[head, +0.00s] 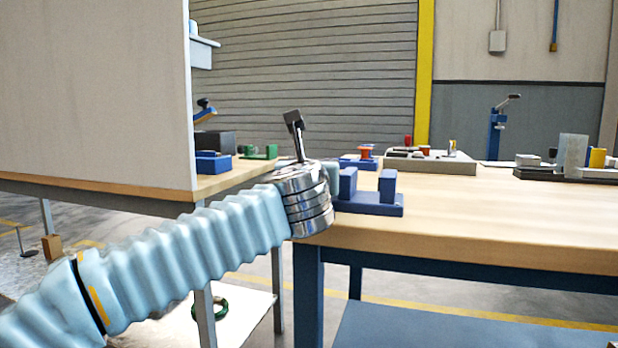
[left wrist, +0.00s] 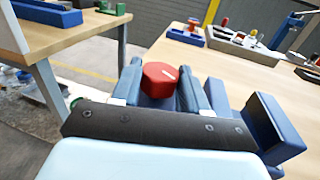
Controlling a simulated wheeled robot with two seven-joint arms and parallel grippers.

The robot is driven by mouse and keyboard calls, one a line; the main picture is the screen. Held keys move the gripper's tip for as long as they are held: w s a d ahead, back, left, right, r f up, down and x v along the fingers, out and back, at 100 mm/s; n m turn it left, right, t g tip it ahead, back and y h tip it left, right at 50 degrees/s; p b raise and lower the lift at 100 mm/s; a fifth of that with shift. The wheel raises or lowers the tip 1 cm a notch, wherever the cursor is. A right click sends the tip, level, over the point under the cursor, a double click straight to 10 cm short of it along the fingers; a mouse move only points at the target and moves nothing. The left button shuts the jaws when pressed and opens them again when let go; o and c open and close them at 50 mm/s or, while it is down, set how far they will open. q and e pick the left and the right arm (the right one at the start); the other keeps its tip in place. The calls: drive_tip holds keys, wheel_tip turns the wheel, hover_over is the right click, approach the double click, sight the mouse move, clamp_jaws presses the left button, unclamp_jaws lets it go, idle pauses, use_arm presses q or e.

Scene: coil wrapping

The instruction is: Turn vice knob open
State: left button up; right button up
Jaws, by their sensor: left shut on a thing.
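In the head view the vice (head: 372,207) sits at the near left corner of the table. There my left arm comes in from the left, and its wrist hides the knob and most of the gripper. My right gripper is in neither view.
The wooden table (head: 500,220) is clear right of the vice. Trays with small parts (head: 430,164) stand toward its back. A second bench with a pale panel (head: 95,95) stands at the left, close to my left arm.

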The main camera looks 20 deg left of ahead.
use_arm(q)
drive_tip(key=shift+d+n+y, duration=0.15)
drive_tip(key=shift+n+y, duration=0.35)
drive_tip(key=shift+y, duration=0.2)
drive_tip(key=o, duration=1.1)
drive_tip(key=shift+c, duration=0.2)
